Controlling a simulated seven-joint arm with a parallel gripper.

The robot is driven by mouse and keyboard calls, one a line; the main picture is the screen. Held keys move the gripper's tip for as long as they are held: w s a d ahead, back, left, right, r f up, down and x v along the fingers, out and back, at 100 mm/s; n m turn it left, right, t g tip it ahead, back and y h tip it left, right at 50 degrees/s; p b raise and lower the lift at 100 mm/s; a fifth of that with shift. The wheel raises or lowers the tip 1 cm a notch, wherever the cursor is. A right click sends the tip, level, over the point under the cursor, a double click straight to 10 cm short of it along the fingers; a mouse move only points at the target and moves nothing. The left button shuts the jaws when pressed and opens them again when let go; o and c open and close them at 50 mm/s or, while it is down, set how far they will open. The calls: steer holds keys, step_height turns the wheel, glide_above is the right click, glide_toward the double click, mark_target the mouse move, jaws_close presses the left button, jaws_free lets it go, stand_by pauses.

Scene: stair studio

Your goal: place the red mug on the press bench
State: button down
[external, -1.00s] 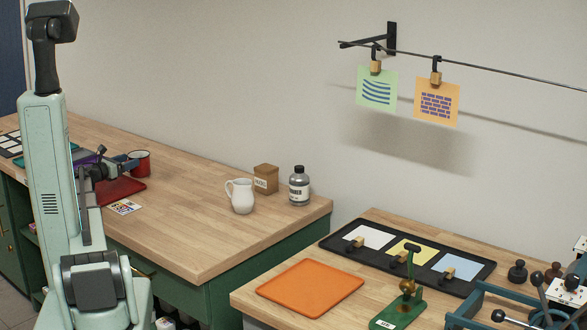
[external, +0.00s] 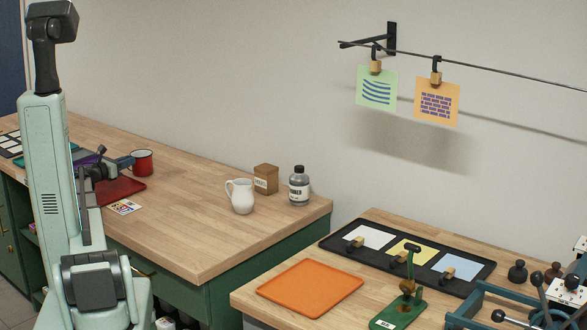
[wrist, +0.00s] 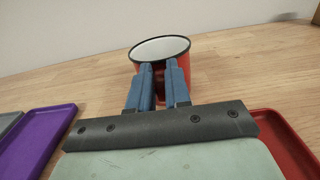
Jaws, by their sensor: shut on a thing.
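The red mug (external: 142,163) with a pale inside and dark rim stands upright at the back of the left wooden bench. In the wrist view the mug (wrist: 188,62) is straight ahead. My gripper (wrist: 160,68) has its blue fingers closed on a narrow red part on the near side of the mug, which looks like its handle. In the external view my gripper (external: 127,162) meets the mug's left side. Whether the mug touches the bench is not clear. The right bench (external: 378,225) carries a small green lever press (external: 400,305) and a blue-framed device (external: 480,305).
A red tray (external: 122,190) lies in front of the mug. A white jug (external: 241,196), a brown box (external: 265,179) and a bottle (external: 299,187) stand farther right. An orange tray (external: 310,287) and a black rack (external: 330,243) lie on the right bench. A gap separates the benches.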

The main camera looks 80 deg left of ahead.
steer(key=shift+r, duration=0.25)
step_height(320, 180, up, 9)
steer(key=shift+r, duration=0.2)
stand_by(1.1)
steer(key=shift+r, duration=0.1)
steer(key=shift+s+d+r, duration=0.15)
steer(key=shift+s+d, duration=0.35)
steer(key=shift+f, duration=5.05)
steer(key=shift+f, duration=0.1)
